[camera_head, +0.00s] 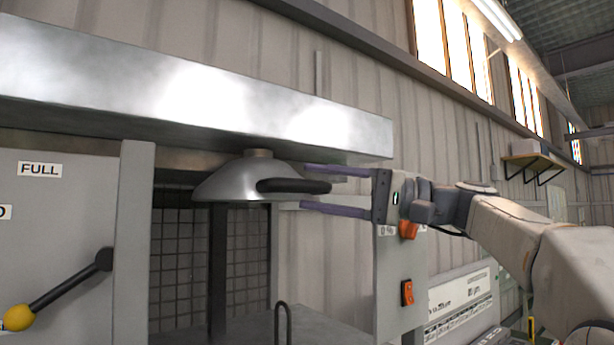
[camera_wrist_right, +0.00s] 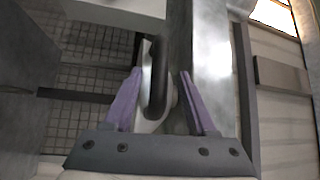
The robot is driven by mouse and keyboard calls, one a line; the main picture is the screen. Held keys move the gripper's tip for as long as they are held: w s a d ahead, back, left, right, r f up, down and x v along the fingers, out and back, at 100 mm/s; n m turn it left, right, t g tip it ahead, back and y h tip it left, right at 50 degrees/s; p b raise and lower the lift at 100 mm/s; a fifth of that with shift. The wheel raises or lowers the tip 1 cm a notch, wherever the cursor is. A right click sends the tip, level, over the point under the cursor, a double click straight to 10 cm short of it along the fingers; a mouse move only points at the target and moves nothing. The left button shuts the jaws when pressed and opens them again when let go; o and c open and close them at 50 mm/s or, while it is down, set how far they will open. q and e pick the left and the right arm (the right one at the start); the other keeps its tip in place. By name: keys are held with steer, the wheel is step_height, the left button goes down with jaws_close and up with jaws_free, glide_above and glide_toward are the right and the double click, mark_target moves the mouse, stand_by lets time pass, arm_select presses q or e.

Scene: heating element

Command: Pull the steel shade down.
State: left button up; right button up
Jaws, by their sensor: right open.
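The steel shade (camera_head: 243,180) is a shallow metal cone hanging under the steel beam, with a black handle (camera_head: 293,186) on its right side. My right gripper (camera_head: 305,188) comes in from the right, open, with one purple finger above the handle and one below it. In the right wrist view the black handle (camera_wrist_right: 157,80) stands between the two purple fingers (camera_wrist_right: 158,92), with gaps on both sides. The shade itself is mostly hidden behind the handle there. My left gripper is in neither view.
A thick steel beam (camera_head: 190,95) runs just above the shade. A grey panel (camera_head: 60,230) with a yellow-knobbed lever (camera_head: 58,290) stands at the left. A grey post with orange switches (camera_head: 400,275) stands below my right gripper. A thin dark loop (camera_head: 283,322) rises below the shade.

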steer(key=shift+w+a+r, duration=0.1)
steer(key=shift+w+a, duration=0.1)
steer(key=shift+a, duration=0.9)
jaws_close()
stand_by(0.7)
